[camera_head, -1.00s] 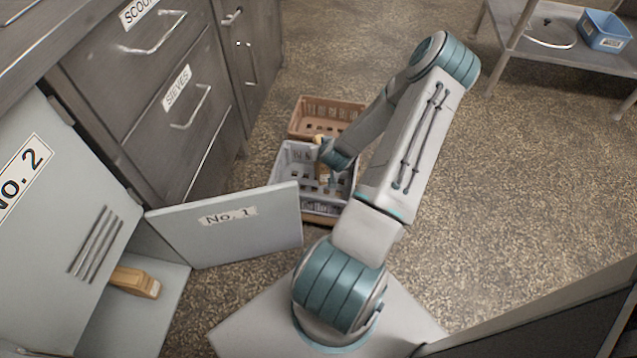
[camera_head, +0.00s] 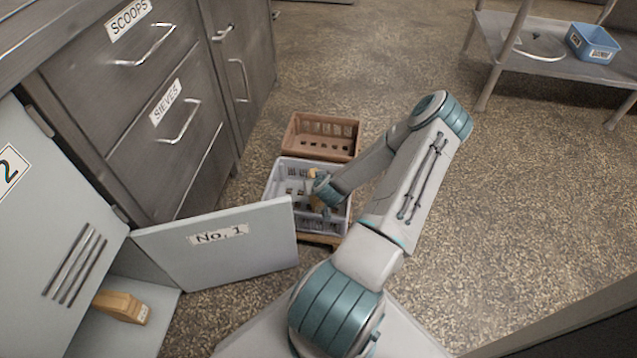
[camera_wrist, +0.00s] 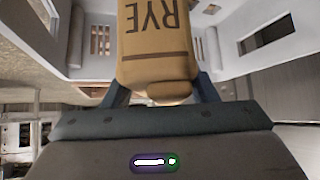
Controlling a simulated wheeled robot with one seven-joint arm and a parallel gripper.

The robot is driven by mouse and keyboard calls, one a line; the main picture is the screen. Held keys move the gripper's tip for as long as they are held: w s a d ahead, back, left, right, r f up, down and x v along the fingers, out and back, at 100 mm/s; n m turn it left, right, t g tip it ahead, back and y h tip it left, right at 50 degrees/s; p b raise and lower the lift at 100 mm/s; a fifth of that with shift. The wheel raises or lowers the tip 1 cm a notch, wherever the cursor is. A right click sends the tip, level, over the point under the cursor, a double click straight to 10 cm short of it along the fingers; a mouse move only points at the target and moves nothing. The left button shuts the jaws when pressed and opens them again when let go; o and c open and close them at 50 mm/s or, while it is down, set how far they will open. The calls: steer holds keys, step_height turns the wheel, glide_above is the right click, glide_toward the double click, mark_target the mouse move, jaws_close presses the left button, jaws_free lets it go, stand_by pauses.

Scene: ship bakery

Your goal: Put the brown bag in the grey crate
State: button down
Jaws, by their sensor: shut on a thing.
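My gripper (camera_wrist: 160,92) is shut on the brown bag (camera_wrist: 158,45), which is tan with a dark stripe and the upside-down print RYE. The grey crate (camera_head: 338,220) stands on the floor in front of the brown crate. In the head view my gripper (camera_head: 319,203) is inside the crate's outline, and my arm partly hides it and the bag. In the wrist view the pale slotted walls of the grey crate (camera_wrist: 268,35) are on both sides of the bag. I cannot tell whether the bag touches the crate floor.
A brown crate (camera_head: 322,137) stands just behind the grey one. An open door marked No. 1 (camera_head: 215,248) juts out at the left. A tan object (camera_head: 121,306) lies in the cabinet behind it. Drawers line the left.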

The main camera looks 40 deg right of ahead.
steer(key=shift+f, duration=0.1)
steer(key=c, duration=0.6)
jaws_free()
